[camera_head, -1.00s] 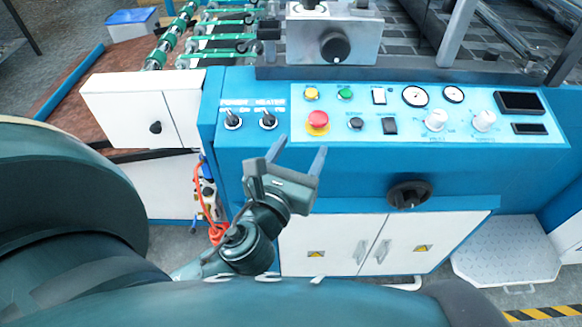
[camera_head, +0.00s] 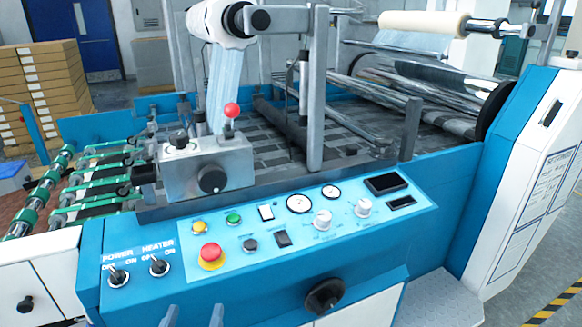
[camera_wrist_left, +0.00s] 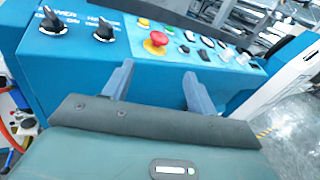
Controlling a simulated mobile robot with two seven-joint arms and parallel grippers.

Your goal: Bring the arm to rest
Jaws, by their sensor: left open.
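My left gripper (camera_head: 194,316) shows only by its two fingertips at the bottom edge of the head view, in front of the blue control panel. In the left wrist view the left gripper (camera_wrist_left: 157,82) is open, its two fingers spread wide with nothing between them. The fingers point at the blue front of the laminating machine (camera_wrist_left: 70,75), below the red button (camera_wrist_left: 156,42). They look apart from the panel, though the exact gap cannot be told. My right gripper is in no view.
The panel carries power and heater switches (camera_head: 137,270), a red emergency button (camera_head: 211,256) and a black rotary handle (camera_head: 325,296) on the front. A green-wheeled feeder (camera_head: 100,180) stands left. Stacked boxes (camera_head: 42,95) stand behind. Floor at the right is open.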

